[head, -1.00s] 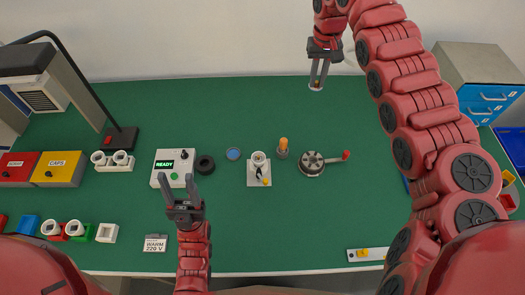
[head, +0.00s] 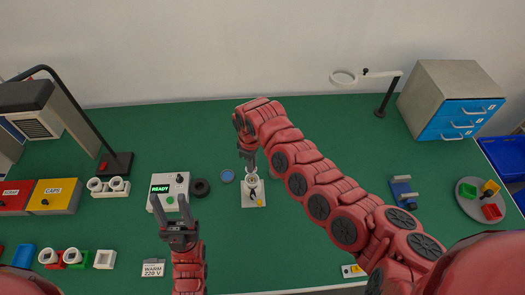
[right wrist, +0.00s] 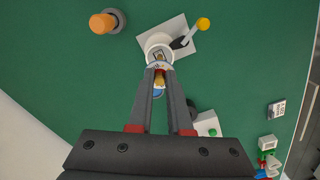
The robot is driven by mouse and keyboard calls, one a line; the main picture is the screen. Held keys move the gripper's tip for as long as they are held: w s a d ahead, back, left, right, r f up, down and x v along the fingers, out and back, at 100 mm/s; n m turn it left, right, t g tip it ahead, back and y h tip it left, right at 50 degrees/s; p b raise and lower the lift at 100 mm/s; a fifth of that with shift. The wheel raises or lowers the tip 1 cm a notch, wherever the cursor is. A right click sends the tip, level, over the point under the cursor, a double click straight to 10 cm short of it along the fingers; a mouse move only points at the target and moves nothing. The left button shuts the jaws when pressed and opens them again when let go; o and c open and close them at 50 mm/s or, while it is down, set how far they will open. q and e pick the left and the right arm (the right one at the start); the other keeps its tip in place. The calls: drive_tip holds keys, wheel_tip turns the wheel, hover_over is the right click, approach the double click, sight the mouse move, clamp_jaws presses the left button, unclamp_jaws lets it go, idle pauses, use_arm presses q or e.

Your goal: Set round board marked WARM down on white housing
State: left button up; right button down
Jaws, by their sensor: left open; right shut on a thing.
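The white housing (head: 252,181) is a round white cup in a clamp on a pale plate near the middle of the table. It also shows in the right wrist view (right wrist: 152,41). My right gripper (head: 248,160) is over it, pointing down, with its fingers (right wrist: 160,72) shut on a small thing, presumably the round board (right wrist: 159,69). The board is mostly hidden between the fingertips, and its WARM marking cannot be read. I cannot tell whether it touches the housing. My left gripper (head: 176,208) is open and empty over the front left of the table.
A READY box (head: 168,190), a black ring (head: 200,188) and a blue disc (head: 227,175) are left of the housing. An orange-topped post (right wrist: 103,22) stands near it. A WARM 220 V card (head: 153,268) lies in front. The green table (head: 310,245) is clear at front centre.

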sight(253, 178)
drive_tip(key=shift+f+b, duration=1.75)
drive_tip(key=shift+f, duration=1.25)
drive_tip(key=shift+f+b, duration=0.35)
drive_tip(key=shift+f, duration=0.4)
